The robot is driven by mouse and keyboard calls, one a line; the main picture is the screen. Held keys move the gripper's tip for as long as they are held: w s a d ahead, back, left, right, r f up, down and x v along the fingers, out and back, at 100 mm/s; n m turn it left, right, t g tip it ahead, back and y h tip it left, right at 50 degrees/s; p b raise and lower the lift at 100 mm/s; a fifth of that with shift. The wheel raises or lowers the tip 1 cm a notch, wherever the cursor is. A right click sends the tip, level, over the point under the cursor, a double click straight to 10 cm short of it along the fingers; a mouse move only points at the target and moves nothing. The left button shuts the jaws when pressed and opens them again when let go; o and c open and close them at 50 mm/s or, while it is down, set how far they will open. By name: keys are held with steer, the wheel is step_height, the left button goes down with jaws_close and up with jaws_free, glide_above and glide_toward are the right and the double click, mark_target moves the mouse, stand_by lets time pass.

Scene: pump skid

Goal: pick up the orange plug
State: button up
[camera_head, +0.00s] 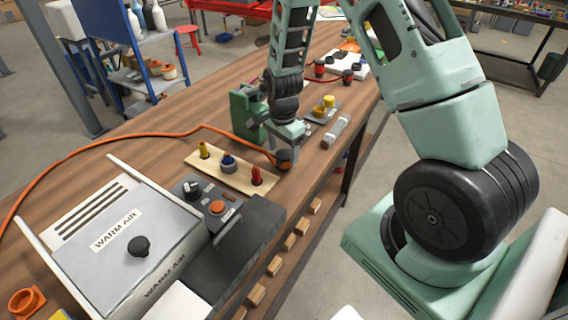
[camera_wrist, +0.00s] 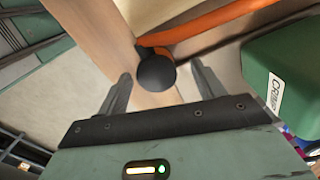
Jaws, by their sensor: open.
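The orange plug (camera_head: 283,160) sits at the end of an orange cable on the wooden workbench, beside the board with coloured plugs. Its dark rounded end shows in the wrist view (camera_wrist: 156,72), with orange behind it. My gripper (camera_head: 284,146) is over the plug, pointing down. In the wrist view my gripper (camera_wrist: 161,77) is open, with one finger on each side of the dark end and visible gaps to both. I cannot tell how far the fingertips are above or below the plug's top.
A green box (camera_head: 246,108) stands close behind my gripper. A wooden board (camera_head: 232,174) with yellow, blue and red plugs is to the left. A grey warm-air unit (camera_head: 135,250) fills the front left. A grey cylinder (camera_head: 336,132) lies to the right, near the bench edge.

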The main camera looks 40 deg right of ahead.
mark_target(284, 153)
steer(key=shift+s+f+p, duration=0.15)
steer(key=shift+f+p, duration=0.05)
steer(key=shift+f, duration=0.85)
steer(key=shift+s+f+p, duration=0.1)
steer(key=shift+f+p, duration=0.05)
steer(key=shift+f, duration=0.9)
steer(key=c, duration=1.2)
steer(key=shift+r, duration=0.2)
steer(key=shift+r+b, duration=0.8)
steer(key=shift+r, duration=8.05)
